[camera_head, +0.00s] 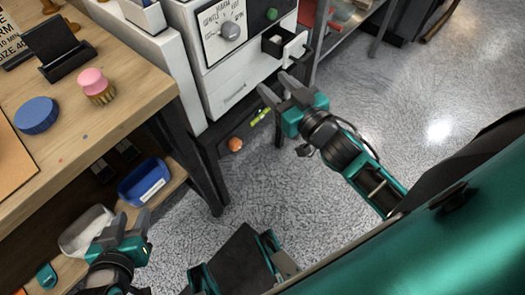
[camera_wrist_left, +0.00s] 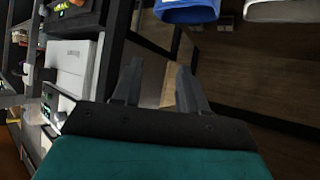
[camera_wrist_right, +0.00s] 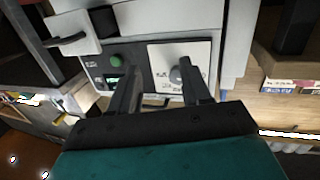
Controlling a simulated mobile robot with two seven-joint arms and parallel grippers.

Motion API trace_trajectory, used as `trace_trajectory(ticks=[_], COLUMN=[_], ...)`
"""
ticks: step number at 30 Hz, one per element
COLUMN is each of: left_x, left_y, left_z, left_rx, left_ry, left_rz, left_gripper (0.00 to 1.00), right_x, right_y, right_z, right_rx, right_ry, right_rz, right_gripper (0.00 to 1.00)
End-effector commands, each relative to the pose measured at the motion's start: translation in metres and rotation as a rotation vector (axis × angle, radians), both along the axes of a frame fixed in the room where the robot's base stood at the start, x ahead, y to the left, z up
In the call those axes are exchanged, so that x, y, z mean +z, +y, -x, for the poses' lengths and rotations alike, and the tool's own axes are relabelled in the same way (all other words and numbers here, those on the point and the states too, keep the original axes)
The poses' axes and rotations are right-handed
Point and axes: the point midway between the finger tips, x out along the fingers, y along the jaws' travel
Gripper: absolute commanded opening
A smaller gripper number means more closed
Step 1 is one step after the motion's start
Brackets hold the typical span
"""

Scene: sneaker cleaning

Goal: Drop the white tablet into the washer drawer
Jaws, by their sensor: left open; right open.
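The white washer (camera_head: 225,85) stands at the top middle of the head view, with a dial and a green button. Its small drawer (camera_head: 296,47) is pulled out and shows a dark inside. A small whitish block, apparently the tablet (camera_head: 277,39), shows inside the drawer. My right gripper (camera_head: 278,91) is open and empty, just in front of and below the drawer, apart from it. In the right wrist view, the drawer (camera_wrist_right: 68,38) is at the upper left, beyond the open fingers (camera_wrist_right: 157,88). My left gripper (camera_head: 129,226) is open and empty beside the bench's lower shelf.
The wooden bench (camera_head: 140,85) at left holds a blue round lid (camera_head: 36,115), a pink-topped brush (camera_head: 95,86) and a black stand (camera_head: 57,47). A blue bin (camera_head: 145,181) sits on its lower shelf. An orange ball (camera_head: 235,144) lies by the washer's base. Open floor (camera_head: 430,100) lies right.

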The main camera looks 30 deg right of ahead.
Motion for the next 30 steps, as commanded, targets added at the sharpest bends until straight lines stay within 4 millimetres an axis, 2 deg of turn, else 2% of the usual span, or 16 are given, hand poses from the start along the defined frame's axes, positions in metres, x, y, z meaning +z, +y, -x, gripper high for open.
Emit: trace_trajectory(ticks=[1, 4, 6, 10, 14, 22, 28, 30], left_x=[0.0, 0.0, -0.001, -0.001, -0.001, 0.002, 0.039, 0.043], left_y=[0.0, 0.001, 0.001, 0.002, 0.002, 0.002, 0.007, 0.015], left_z=[0.0, 0.0, 0.001, 0.001, 0.001, 0.001, 0.003, 0.01], left_rx=[-0.001, -0.003, -0.004, -0.006, -0.006, -0.006, 0.002, 0.026], left_ry=[0.001, 0.001, 0.0, 0.001, 0.001, 0.001, -0.005, 0.012], left_rz=[-0.002, -0.005, -0.006, -0.009, -0.01, -0.01, -0.018, -0.028], left_gripper=[0.43, 0.43, 0.43, 0.43, 0.43, 0.43, 0.43, 0.43], right_x=[-0.025, -0.066, -0.086, -0.106, -0.111, -0.108, -0.076, -0.065], right_y=[0.011, 0.035, 0.052, 0.075, 0.082, 0.081, 0.072, 0.067], right_z=[0.014, 0.042, 0.061, 0.084, 0.092, 0.091, 0.095, 0.098], right_rx=[-0.017, -0.001, 0.035, 0.1, 0.125, 0.123, 0.104, 0.093], right_ry=[0.104, 0.293, 0.396, 0.511, 0.543, 0.541, 0.545, 0.547], right_rz=[-0.005, 0.013, 0.023, 0.035, 0.04, 0.042, 0.053, 0.059], right_gripper=[0.48, 0.48, 0.48, 0.48, 0.48, 0.48, 0.48, 0.48])
